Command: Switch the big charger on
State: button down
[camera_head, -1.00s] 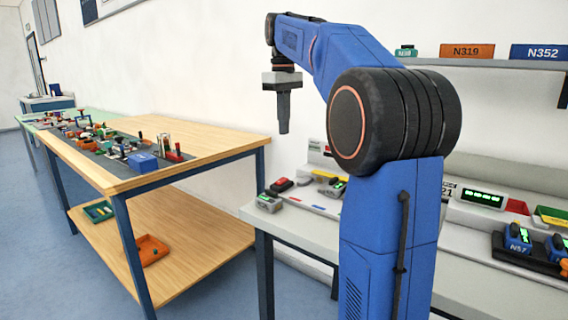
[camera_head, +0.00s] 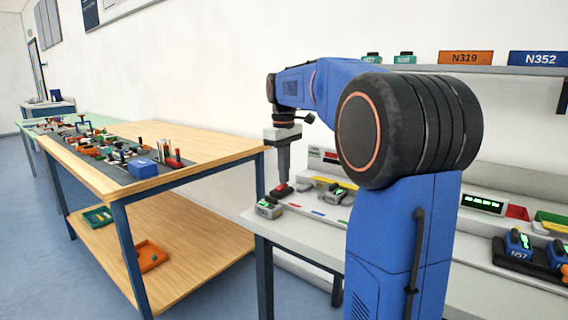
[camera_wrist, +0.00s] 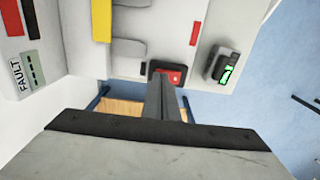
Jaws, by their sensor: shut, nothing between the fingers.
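A red rocker switch (camera_head: 279,193) in a dark housing sits near the left end of the grey bench. It also shows in the wrist view (camera_wrist: 174,77), with a small white mark on it. My gripper (camera_head: 284,184) is shut and empty, pointing down with its tip right at the switch. In the wrist view the fingers (camera_wrist: 158,78) cover the switch's left part, and I cannot tell whether they touch it. The long pale charger body (camera_wrist: 180,45) has grey bays beside the switch. Which way the rocker is tipped is unclear.
A small grey device with a green display (camera_head: 268,208) stands close to the switch; it also shows in the wrist view (camera_wrist: 222,68). A FAULT display (camera_wrist: 27,72) lies at left in the wrist view. A wooden table (camera_head: 200,150) with several parts stands left.

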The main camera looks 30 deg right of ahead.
jog(key=shift+f, duration=0.3)
jog(key=shift+d+f, duration=0.1)
jog(key=shift+f, duration=0.05)
dwell(0.3)
jog(key=shift+a, duration=0.2)
jog(key=shift+s+a+r, duration=0.25)
jog(key=shift+a, duration=0.3)
jog(key=shift+r, duration=0.55)
notch_tip(320, 180, up, 13)
jog(key=d, duration=0.1)
jog(key=shift+w+d+f, duration=0.15)
jog(key=shift+w+d, duration=0.2)
jog(key=shift+d, duration=0.05)
